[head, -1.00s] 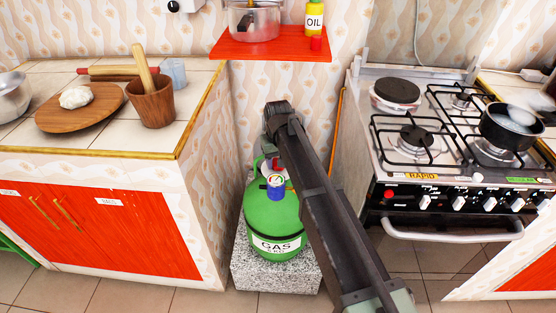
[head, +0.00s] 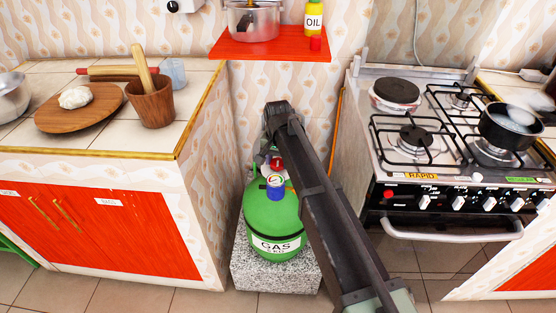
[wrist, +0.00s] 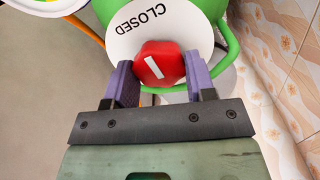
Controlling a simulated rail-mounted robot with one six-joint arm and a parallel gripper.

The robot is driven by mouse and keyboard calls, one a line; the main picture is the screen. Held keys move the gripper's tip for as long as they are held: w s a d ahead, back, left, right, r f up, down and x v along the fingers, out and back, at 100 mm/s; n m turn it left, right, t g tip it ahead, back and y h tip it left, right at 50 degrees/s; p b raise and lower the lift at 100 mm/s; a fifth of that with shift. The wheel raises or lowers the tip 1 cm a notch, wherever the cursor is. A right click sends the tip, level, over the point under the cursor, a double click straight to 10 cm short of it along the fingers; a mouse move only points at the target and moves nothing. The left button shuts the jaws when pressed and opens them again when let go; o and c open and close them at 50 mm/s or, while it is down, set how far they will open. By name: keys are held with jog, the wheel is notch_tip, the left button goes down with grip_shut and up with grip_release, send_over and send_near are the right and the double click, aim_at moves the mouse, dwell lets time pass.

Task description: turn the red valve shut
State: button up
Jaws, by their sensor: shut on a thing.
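The red valve (wrist: 172,62) is a faceted knob with a white line on its top, set on a white disc (wrist: 190,25) with the word CLOSED, which reads upside down in the wrist view. The white line runs diagonally. My gripper (wrist: 158,66) is shut on the red valve, with one purple finger on each side. In the head view the red valve (head: 277,162) shows small at the top of the green gas cylinder (head: 270,215), beside my arm. My fingers are mostly hidden there.
The cylinder stands on a speckled block (head: 250,278) between the tiled counter (head: 200,100) and the stove (head: 400,150). A red shelf (head: 300,48) with a pot and an oil bottle is above. A gauge (head: 276,182) sits on the cylinder's front. An orange hose (head: 338,140) runs nearby.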

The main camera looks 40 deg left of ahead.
aim_at(278, 161)
dwell(0.4)
jog(key=o, duration=0.9)
notch_tip(278, 161, up, 11)
jog(key=p, duration=1)
jog(key=shift+f+p, duration=0.1)
jog(key=shift+p, duration=0.3)
